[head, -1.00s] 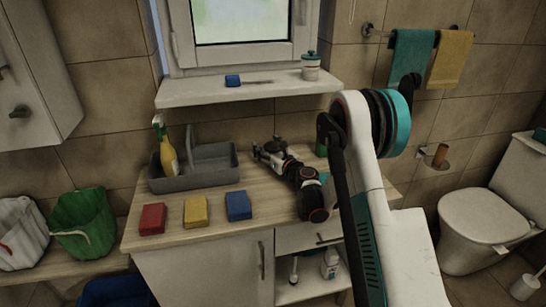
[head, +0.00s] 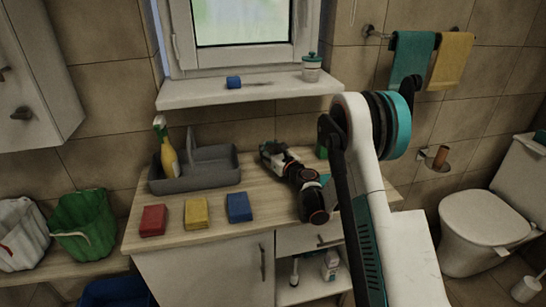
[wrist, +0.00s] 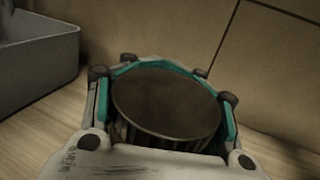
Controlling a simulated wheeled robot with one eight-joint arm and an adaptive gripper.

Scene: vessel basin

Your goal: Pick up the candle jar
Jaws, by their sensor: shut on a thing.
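The candle jar (wrist: 165,100) shows in the wrist view as a round, dark brown top with a ribbed side below it. My gripper (wrist: 162,92) is shut on it, with the teal-lined fingers around its left and right sides. In the head view my gripper (head: 275,156) is at the back of the wooden counter, right of the grey caddy, and mostly hides the jar. I cannot tell whether the jar's base touches the counter.
The grey caddy (head: 205,181) holds a yellow spray bottle (head: 168,156). Red (head: 153,220), yellow (head: 196,213) and blue (head: 239,207) sponges lie along the counter's front (head: 175,246). A shelf (head: 205,93) above carries a small blue block (head: 233,82) and a lidded jar (head: 311,72).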

